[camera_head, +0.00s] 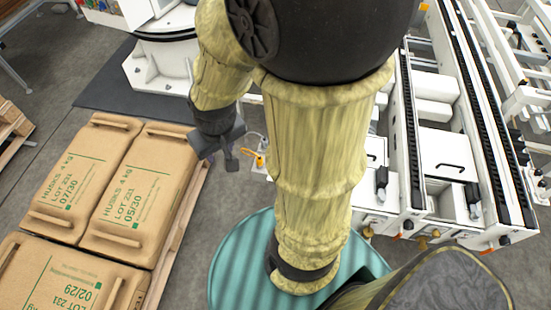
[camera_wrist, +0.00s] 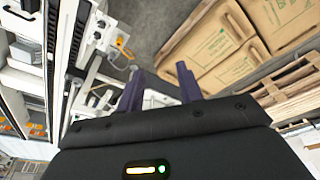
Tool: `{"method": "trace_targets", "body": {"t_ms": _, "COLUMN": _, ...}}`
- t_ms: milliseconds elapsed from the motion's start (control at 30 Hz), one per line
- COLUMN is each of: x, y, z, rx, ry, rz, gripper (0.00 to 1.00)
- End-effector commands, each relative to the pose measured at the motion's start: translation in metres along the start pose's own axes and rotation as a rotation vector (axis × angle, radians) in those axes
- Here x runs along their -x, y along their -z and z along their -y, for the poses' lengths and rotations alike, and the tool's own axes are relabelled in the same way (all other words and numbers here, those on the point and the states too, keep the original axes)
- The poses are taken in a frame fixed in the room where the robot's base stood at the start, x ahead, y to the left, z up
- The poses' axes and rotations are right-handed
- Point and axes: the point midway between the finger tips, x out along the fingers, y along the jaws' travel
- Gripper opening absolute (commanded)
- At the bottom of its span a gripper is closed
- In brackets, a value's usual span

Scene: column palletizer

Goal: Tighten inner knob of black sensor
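My gripper (camera_head: 238,158) hangs below my forearm, between the sack pallet and the conveyor, in the head view. In the wrist view its two dark purple fingers (camera_wrist: 160,88) stand apart with nothing between them. A yellow-orange connector with a cable (camera_head: 260,160) is just right of the gripper; it also shows in the wrist view (camera_wrist: 123,43), beyond the fingers. Small black fittings (camera_head: 381,178) sit on the conveyor's near end. I cannot tell which black part is the sensor, and no inner knob can be made out.
A white conveyor frame (camera_head: 436,150) with black rails fills the right. Tan sacks (camera_head: 135,195) lie on a wooden pallet (camera_head: 180,230) at the left. A teal ribbed round surface (camera_head: 235,262) is below my arm. Grey floor (camera_wrist: 148,25) lies between conveyor and sacks.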

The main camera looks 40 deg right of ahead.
Motion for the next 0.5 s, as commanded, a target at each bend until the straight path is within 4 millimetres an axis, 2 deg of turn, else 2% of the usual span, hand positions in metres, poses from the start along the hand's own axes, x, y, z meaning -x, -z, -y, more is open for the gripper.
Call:
{"method": "trace_targets", "body": {"t_ms": 233, "x": 0.000, "y": 0.000, "z": 0.000, "rx": 0.000, "ry": 0.000, "rz": 0.000, "gripper": 0.36}}
{"method": "trace_targets", "body": {"t_ms": 300, "x": -0.001, "y": 0.000, "z": 0.000, "rx": -0.002, "ry": 0.001, "rz": -0.001, "gripper": 0.50}}
{"method": "trace_targets", "body": {"t_ms": 500, "x": -0.018, "y": 0.013, "z": 0.000, "rx": -0.082, "ry": 0.028, "rz": -0.029, "gripper": 0.50}}
